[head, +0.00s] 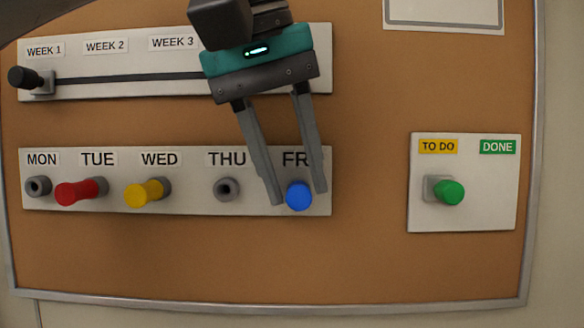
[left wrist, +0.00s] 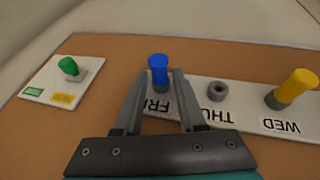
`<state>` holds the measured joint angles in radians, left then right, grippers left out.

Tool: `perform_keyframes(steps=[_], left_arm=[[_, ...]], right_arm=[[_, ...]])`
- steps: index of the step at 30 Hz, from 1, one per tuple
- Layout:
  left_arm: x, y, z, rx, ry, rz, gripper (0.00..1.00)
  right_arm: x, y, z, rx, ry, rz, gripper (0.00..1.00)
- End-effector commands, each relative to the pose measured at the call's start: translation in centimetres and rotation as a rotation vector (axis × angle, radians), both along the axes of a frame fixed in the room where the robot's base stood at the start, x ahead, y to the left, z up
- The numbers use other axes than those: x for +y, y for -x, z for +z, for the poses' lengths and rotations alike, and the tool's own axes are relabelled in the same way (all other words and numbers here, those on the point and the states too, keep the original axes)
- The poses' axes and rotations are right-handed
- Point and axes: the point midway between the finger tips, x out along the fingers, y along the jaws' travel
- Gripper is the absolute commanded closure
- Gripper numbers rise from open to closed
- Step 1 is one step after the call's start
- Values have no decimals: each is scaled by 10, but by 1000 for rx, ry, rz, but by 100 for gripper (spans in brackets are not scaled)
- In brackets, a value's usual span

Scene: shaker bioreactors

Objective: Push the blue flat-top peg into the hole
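The blue flat-top peg (head: 299,196) sits at the FRI place on the weekday strip (head: 262,203) and sticks out from the board. My left gripper (head: 298,197) is open, with one finger on each side of the blue peg in the head view. In the left wrist view the blue peg (left wrist: 158,70) shows between and just beyond the fingertips (left wrist: 160,75). I cannot tell whether a finger touches it. The hole behind the blue peg is hidden. My right gripper is not in view.
Red (head: 80,191) and yellow (head: 149,193) pegs stick out at TUE and WED. The MON (head: 38,187) and THU (head: 227,189) sockets are empty. A slider knob (head: 25,79) is above left. A green knob (head: 449,192) is at right. Bare cork (head: 370,180) lies between the panels.

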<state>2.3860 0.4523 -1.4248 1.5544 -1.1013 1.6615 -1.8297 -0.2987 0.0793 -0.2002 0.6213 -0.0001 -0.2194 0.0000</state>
Motion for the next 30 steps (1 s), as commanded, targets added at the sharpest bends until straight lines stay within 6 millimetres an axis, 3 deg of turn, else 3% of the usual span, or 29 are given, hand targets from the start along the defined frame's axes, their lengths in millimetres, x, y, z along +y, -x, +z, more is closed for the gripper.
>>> perform_keyframes(steps=[1, 10, 18, 19, 27, 30], left_arm=[[0, 0, 0, 0, 0, 0, 67], [0, 0, 0, 0, 0, 0, 100], [0, 0, 0, 0, -1, 0, 100], [0, 0, 0, 0, -1, 0, 71], [0, 0, 0, 0, 0, 0, 41], [0, 0, 0, 0, 0, 0, 40]], right_arm=[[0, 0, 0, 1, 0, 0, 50], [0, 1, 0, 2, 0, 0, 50], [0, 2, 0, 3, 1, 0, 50], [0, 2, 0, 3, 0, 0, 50], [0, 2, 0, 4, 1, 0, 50], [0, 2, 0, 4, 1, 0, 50]])
